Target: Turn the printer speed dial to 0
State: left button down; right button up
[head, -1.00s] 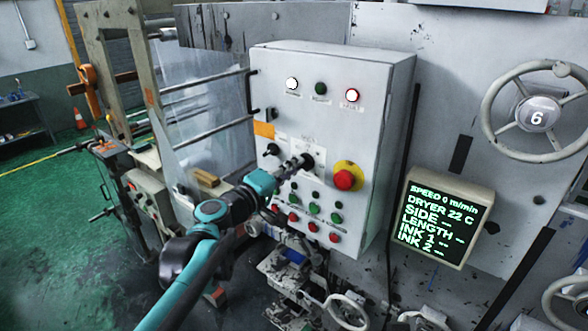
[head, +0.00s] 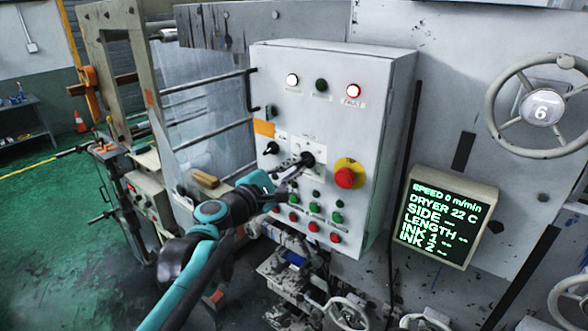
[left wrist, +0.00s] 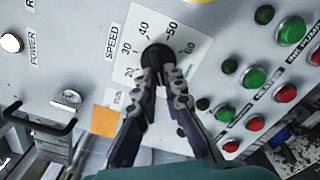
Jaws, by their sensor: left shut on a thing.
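The speed dial (head: 307,158) is a black knob on a white scale plate on the front of the grey control box. In the left wrist view the dial (left wrist: 156,56) shows with the numbers 20 to 60 around it and the word SPEED. My left gripper (head: 298,163) reaches it from the lower left. Its two fingers (left wrist: 165,78) are shut on the dial. The fingers hide part of the knob and the lower scale, so I cannot read its setting. The display (head: 446,216) reads SPEED 0 m/min. My right gripper is not in view.
A red emergency button (head: 345,178) on a yellow disc sits just right of the dial. Green and red buttons (head: 314,208) lie below it. A smaller black switch (head: 271,148) is to the left.

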pick_arm(q)
jog(key=shift+f+n, duration=0.1)
jog(key=shift+n, duration=0.9)
jog(key=shift+s, duration=0.1)
jog(key=c, duration=1.6)
grip_release()
jog(key=v, duration=1.2)
